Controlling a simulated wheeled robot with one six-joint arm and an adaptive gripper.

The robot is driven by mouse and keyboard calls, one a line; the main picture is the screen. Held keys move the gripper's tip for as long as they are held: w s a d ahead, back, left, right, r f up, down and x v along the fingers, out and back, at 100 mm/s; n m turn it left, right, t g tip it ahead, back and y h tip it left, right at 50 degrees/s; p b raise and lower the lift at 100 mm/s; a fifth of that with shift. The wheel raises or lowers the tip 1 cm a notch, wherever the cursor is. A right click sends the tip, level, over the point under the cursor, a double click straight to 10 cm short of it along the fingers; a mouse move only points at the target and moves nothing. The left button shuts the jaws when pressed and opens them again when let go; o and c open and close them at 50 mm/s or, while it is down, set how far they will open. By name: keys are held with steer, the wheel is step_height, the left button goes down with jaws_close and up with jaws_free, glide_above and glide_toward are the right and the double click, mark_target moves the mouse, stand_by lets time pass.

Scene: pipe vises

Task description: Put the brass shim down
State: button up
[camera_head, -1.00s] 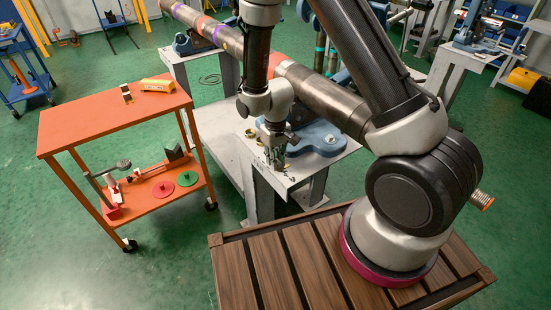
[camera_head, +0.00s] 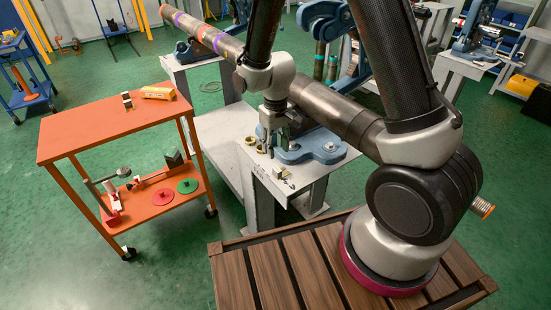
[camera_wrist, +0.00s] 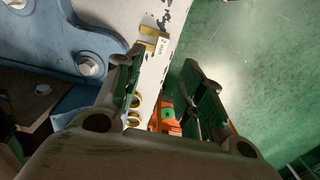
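The brass shim (camera_wrist: 150,33), a small brass piece with a white "2 mm" tag, lies on the pale steel vise table (camera_wrist: 135,14) near its edge in the wrist view. In the head view it appears as a small piece (camera_head: 283,172) near the table's front corner. My gripper (camera_wrist: 158,68) is open, with a clear gap between its fingers and nothing in it. In the head view my gripper (camera_head: 268,150) points down over the table, apart from the shim and behind it.
A blue vise base (camera_head: 312,146) stands on the table, right of my gripper. A long dark pipe (camera_head: 333,111) runs above the table.

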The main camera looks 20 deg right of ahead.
steer(key=s+d+r+m+t, duration=0.1)
steer(key=s+d+r, duration=0.15)
steer(key=r, duration=0.45)
steer(key=s+d+r, duration=0.2)
steer(key=d+r, duration=0.2)
steer(key=r, duration=0.3)
steer(key=s+d+r+m+t, duration=0.1)
steer(key=s+d+r, duration=0.15)
steer(key=r, duration=0.45)
steer(key=s+d+r+t, duration=0.1)
steer(key=s+d+r, duration=0.3)
steer(key=s, duration=0.3)
steer(key=s+d+r+m+t, duration=0.1)
steer(key=s+d+r, duration=0.2)
steer(key=s, duration=0.4)
steer(key=shift+s+d+r+m, duration=0.15)
steer(key=shift+d+r+m, duration=0.2)
steer(key=shift+r, duration=0.25)
